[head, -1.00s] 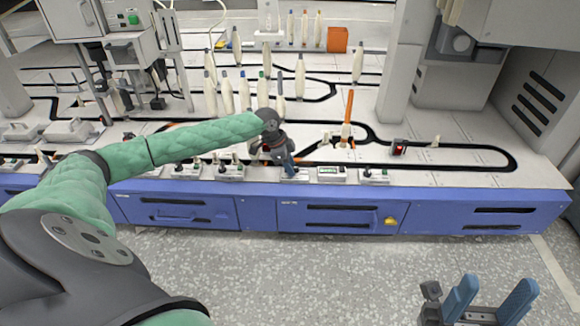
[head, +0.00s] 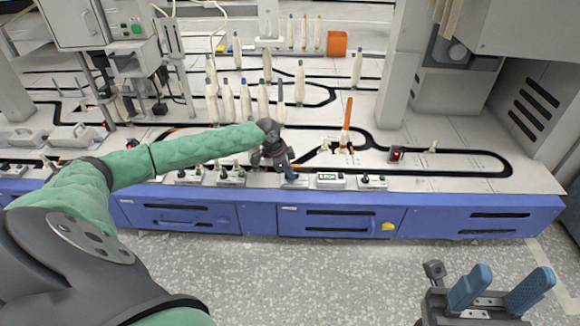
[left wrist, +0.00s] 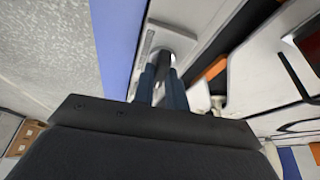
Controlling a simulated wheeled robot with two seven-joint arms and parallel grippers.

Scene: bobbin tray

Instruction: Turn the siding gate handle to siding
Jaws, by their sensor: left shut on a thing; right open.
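My left gripper (head: 289,172) reaches down to the front edge of the table in the head view. It is shut on a dark upright handle (left wrist: 164,62), which stands on a small pale base plate (left wrist: 178,38) in the left wrist view. The blue fingers (left wrist: 161,84) press on both sides of it and hide most of it. I take it as the siding gate handle; its label is unreadable. An orange bar (head: 347,113) stands up by the dark track behind. My right gripper (head: 503,290) is open and empty over the floor at bottom right.
A small display box (head: 331,181) and a switch box (head: 372,182) sit right of the handle. More switch boxes (head: 231,176) sit left. Several pale bobbins (head: 245,100) stand behind my left arm. A grey post (head: 397,65) rises at right.

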